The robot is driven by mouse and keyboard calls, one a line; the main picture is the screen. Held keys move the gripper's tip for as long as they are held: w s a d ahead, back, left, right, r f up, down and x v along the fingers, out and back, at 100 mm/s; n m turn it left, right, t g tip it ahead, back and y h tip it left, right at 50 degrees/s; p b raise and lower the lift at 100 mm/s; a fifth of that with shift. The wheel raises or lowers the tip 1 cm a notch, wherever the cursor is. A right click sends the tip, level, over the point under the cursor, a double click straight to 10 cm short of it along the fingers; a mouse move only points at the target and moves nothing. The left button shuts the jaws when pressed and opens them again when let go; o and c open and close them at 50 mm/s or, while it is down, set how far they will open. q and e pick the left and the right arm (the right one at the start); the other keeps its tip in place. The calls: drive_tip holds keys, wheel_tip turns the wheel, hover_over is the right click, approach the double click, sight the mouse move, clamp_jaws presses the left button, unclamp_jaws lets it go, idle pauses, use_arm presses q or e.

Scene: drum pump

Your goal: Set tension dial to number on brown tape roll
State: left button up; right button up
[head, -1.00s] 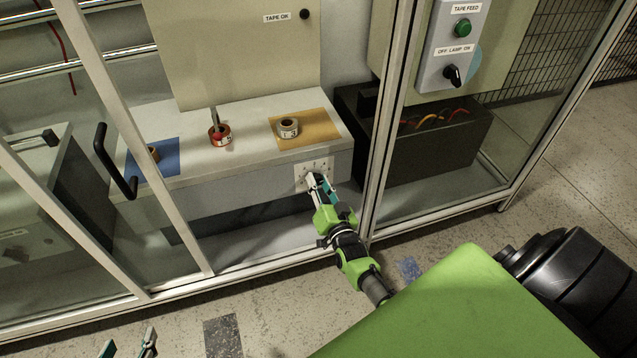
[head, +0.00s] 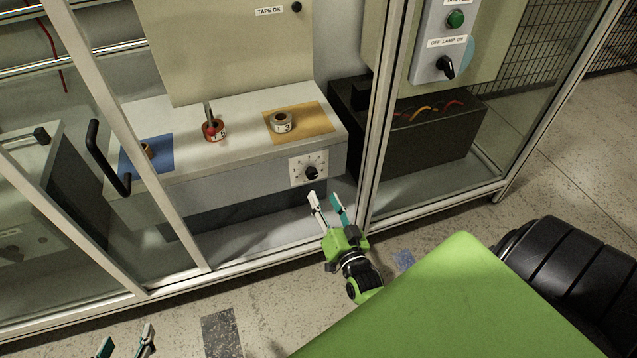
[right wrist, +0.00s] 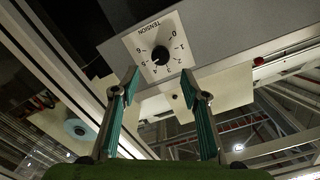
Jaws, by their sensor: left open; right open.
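The tension dial (head: 311,173) is a black knob on a white plate on the grey bench front. In the right wrist view the knob (right wrist: 160,55) sits in a ring of numbers under the word TENSION; I cannot read its exact setting. My right gripper (head: 327,196) is open and empty, just in front of and below the dial, apart from it. Its two fingers (right wrist: 160,90) frame the plate in the wrist view. A brown tape roll (head: 147,151) on the blue mat is partly hidden by the door frame; no number shows. My left gripper (head: 124,342) is open at the bottom left edge.
A red roll (head: 214,130) is around a spindle, and a pale numbered roll (head: 281,123) lies on the tan mat (head: 316,134). The cabinet's metal post (head: 376,150) stands right of the dial. A door handle (head: 106,160) sticks out at left. A switch panel (head: 446,45) is at upper right.

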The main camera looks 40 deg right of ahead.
drive_tip(key=shift+v, duration=1.25)
drive_tip(key=shift+a+r, duration=0.1)
